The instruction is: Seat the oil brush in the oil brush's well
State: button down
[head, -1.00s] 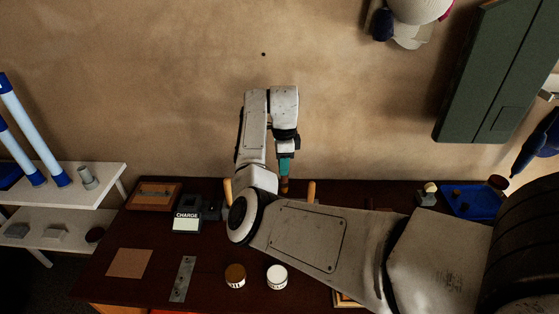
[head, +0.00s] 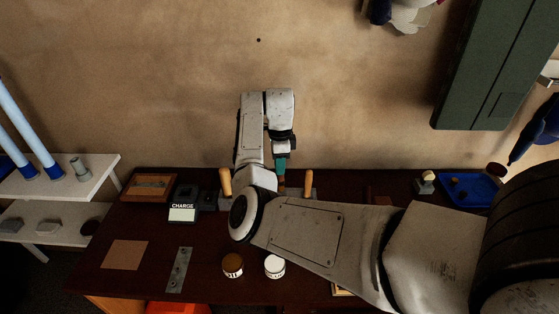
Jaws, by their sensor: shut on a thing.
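My gripper (head: 281,168) points down over the back of the dark workbench, in the middle of the head view. It is shut on a small brown thing, taken to be the oil brush (head: 281,184), of which only a short part shows below the teal section. Its lower end is hidden behind my forearm. It stands between two upright wooden handles, one on the left (head: 225,182) and one on the right (head: 309,182). The oil brush's well cannot be made out; my arm covers that part of the bench. Whether the brush touches anything cannot be told.
On the workbench (head: 120,222) are a CHARGE box (head: 184,206), a wooden tray (head: 149,187), a metal plate (head: 178,270), a brown-lidded jar (head: 232,265), a white-lidded jar (head: 274,265) and a blue tray (head: 470,190). A green cabinet (head: 490,70) hangs at the upper right.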

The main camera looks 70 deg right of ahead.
aim_at(280, 180)
jog(key=shift+f, duration=0.6)
jog(key=shift+p, duration=0.4)
dwell(1.5)
jog(key=shift+f+b, duration=1.75)
jog(key=shift+f, duration=1.3)
jog(key=c, duration=0.8)
grip_release()
notch_tip(280, 180, up, 11)
jog(key=shift+f+b, duration=0.1)
jog(key=shift+b, duration=0.6)
